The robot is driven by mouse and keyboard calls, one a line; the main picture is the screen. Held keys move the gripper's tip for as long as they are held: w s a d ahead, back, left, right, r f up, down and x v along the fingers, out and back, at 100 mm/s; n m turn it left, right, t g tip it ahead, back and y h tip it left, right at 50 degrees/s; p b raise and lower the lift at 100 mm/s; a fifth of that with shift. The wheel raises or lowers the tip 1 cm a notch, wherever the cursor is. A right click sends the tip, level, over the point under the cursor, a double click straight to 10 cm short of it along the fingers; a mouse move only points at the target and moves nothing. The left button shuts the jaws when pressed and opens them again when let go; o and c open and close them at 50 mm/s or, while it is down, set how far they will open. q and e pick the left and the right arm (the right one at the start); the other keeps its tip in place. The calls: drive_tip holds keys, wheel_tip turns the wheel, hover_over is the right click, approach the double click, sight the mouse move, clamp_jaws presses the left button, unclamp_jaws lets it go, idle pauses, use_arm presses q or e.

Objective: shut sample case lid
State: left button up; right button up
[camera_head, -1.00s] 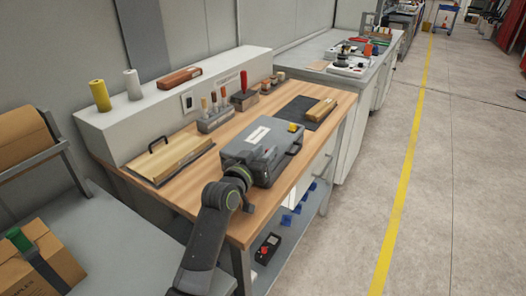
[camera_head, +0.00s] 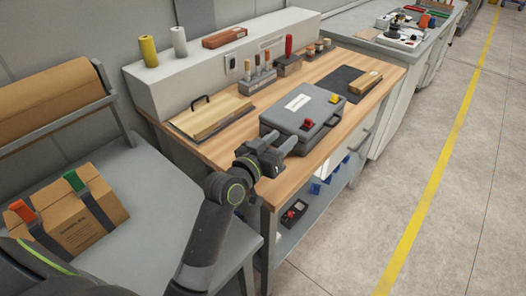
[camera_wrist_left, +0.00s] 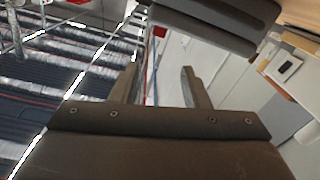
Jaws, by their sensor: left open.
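The grey sample case (camera_head: 300,110) sits on the wooden workbench (camera_head: 205,150), with its lid lying flat on top. My right gripper is not in view.
A wooden board with a black handle (camera_head: 210,115) lies left of the case. A tool block (camera_head: 258,82) stands behind it, and a dark mat (camera_head: 341,80) lies to its right. A cardboard box (camera_head: 80,220) stands on the grey table at left. The floor at right is clear.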

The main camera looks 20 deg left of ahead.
use_arm(q)
drive_tip(key=v, duration=0.7)
idle(0.4)
